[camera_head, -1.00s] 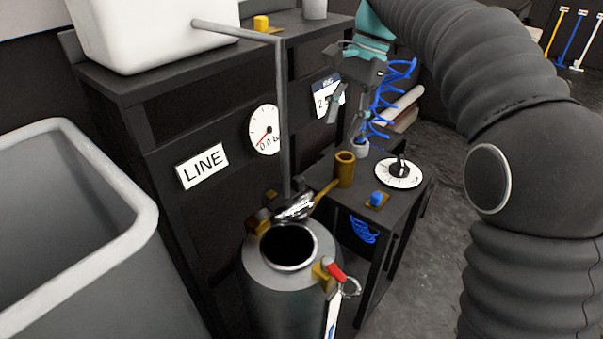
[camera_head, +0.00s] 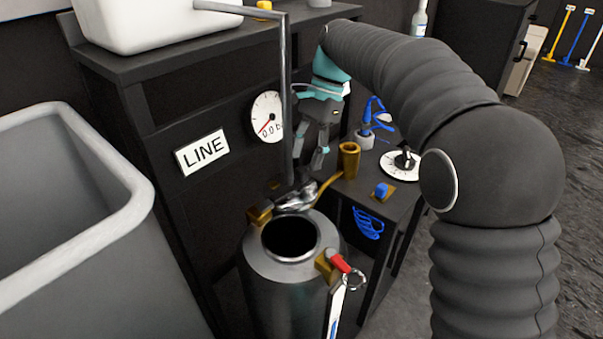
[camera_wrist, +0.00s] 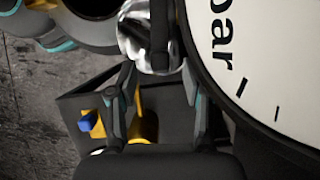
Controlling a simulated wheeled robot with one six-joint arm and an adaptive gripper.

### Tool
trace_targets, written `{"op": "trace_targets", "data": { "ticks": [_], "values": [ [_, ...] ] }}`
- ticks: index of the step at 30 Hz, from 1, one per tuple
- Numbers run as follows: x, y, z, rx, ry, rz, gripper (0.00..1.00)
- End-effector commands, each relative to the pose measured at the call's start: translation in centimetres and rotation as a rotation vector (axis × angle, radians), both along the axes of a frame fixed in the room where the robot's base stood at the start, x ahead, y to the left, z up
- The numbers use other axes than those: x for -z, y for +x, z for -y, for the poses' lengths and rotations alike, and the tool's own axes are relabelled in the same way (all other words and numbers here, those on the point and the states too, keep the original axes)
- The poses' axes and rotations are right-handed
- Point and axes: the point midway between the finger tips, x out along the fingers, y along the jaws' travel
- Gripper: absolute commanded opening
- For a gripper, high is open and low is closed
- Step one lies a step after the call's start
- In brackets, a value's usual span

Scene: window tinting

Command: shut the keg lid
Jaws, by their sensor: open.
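The steel keg (camera_head: 285,285) stands at lower middle of the head view, its round dark mouth (camera_head: 291,238) uncovered. The shiny keg lid (camera_head: 296,197) is swung open at the back rim, with a brass lever (camera_head: 327,185) reaching up to the right. The lid also shows at the top of the wrist view (camera_wrist: 138,38). My gripper (camera_head: 311,167) is open and empty, above and slightly behind the lid in the head view. Its two spread fingers show in the wrist view (camera_wrist: 158,78), with the lid beyond their tips. I see no contact.
A pipe (camera_head: 287,110) comes down close to the left of my gripper. A gauge (camera_head: 267,117) is on the panel behind. A red-handled clip (camera_head: 339,263) is on the keg's front rim. A side table with a brass cup (camera_head: 348,160) and dial (camera_head: 402,163) stands right; a grey bin (camera_head: 140,200) stands left.

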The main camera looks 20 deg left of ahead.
Motion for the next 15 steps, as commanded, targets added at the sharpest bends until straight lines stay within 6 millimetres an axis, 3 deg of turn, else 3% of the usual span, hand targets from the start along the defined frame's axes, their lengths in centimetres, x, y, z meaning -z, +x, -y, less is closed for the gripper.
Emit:
{"op": "trace_targets", "data": {
  "ticks": [6, 15],
  "values": [
    [2.7, -1.1, -0.4, -0.002, 0.001, 0.0, 0.5],
    [3.5, -1.4, -0.5, -0.001, 0.001, 0.001, 0.5]
  ]
}}
